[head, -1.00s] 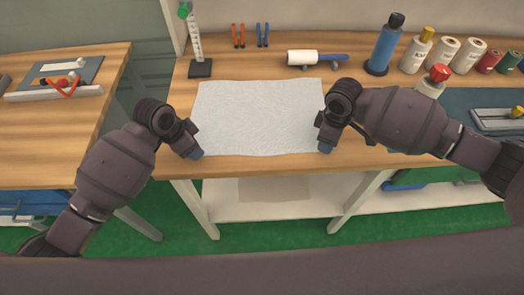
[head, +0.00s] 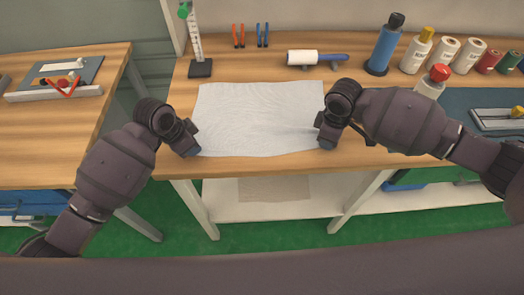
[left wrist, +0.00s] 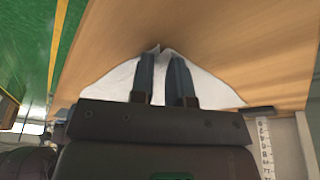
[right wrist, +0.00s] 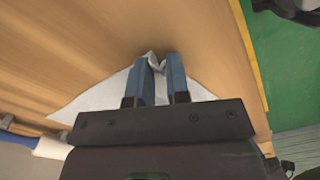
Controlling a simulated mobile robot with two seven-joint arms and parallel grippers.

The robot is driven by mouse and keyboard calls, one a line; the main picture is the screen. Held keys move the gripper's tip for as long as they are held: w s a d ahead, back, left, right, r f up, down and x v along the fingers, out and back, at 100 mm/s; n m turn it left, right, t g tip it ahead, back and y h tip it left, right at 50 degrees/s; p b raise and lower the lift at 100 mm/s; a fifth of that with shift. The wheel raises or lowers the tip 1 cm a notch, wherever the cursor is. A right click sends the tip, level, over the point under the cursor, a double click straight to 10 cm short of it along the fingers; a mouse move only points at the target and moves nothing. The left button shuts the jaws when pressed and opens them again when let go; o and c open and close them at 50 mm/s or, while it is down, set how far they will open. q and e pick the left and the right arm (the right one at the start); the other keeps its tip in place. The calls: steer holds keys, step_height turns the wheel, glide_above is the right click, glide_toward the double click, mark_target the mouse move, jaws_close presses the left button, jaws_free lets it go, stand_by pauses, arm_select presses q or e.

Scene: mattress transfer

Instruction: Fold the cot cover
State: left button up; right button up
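The cot cover (head: 258,115) is a thin white sheet. It lies spread on the wooden table, with its near edge close to the table's front edge. My left gripper (head: 193,153) is at its near left corner; in the left wrist view the fingers (left wrist: 160,58) are close together, with the cover's corner (left wrist: 118,82) pinched between them. My right gripper (head: 326,146) is at the near right corner; in the right wrist view the fingers (right wrist: 158,60) pinch a bunched bit of the cover (right wrist: 100,100). The fingertips are partly hidden in the head view.
Behind the cover are a stand with a scale (head: 200,68), red pliers (head: 239,36), blue pliers (head: 262,35) and a white roller (head: 302,58). A blue bottle (head: 384,48) and several other bottles and spools stand at the back right. A second table (head: 60,125) is at left.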

arm_select(q)
steer(key=shift+s+f, duration=0.1)
jaws_close()
arm_select(e)
steer(key=shift+f, duration=0.1)
jaws_close()
